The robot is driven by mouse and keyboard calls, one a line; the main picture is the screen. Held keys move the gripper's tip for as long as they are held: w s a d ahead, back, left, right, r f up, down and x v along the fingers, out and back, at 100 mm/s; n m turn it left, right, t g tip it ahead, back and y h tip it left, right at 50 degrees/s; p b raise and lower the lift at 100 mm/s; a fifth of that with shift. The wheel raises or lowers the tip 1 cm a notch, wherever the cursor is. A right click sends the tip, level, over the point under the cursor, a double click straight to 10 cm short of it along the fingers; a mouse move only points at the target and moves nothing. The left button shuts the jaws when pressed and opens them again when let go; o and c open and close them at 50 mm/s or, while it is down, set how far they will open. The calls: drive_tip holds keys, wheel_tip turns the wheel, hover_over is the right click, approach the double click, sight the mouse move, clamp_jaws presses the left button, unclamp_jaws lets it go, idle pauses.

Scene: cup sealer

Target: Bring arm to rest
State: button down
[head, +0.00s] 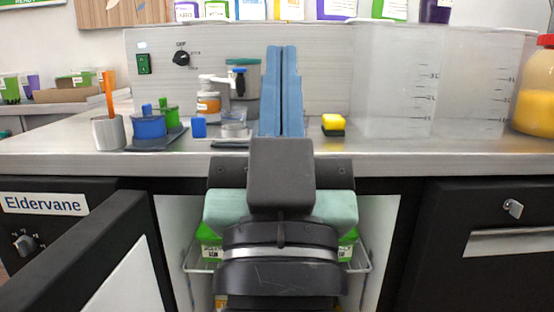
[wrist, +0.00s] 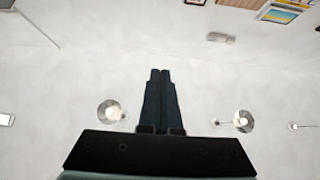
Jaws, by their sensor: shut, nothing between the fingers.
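My gripper (head: 283,88) stands upright in the middle of the head view, in front of the counter. Its two blue fingers are side by side with only a thin line between them, pointing up, and nothing is held. In the wrist view the dark fingers (wrist: 161,98) are also together, against a pale ceiling with round lamps. My arm's dark and pale green links rise below the gripper and hide part of the open cabinet behind. The fingers hide part of the counter's back panel.
The steel counter (head: 400,156) carries a metal cup (head: 108,133), blue and green pieces on a tray, a yellow-black sponge (head: 333,125), clear containers (head: 395,85) and a yellow-filled jar (head: 536,95). An open cabinet door (head: 95,262) juts out at lower left. A wire basket (head: 357,264) sits inside the cabinet.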

drive_tip(key=s+r+p, duration=0.2)
drive_tip(key=r+p, duration=1.7)
drive_tip(key=r, duration=0.2)
drive_tip(key=s+r+t+p, duration=0.1)
drive_tip(key=s+r+p, duration=0.1)
drive_tip(key=r+p, duration=1.7)
wheel_tip(320, 180, up, 3)
drive_tip(key=shift+a+f, duration=0.1)
drive_tip(key=shift+a, duration=0.1)
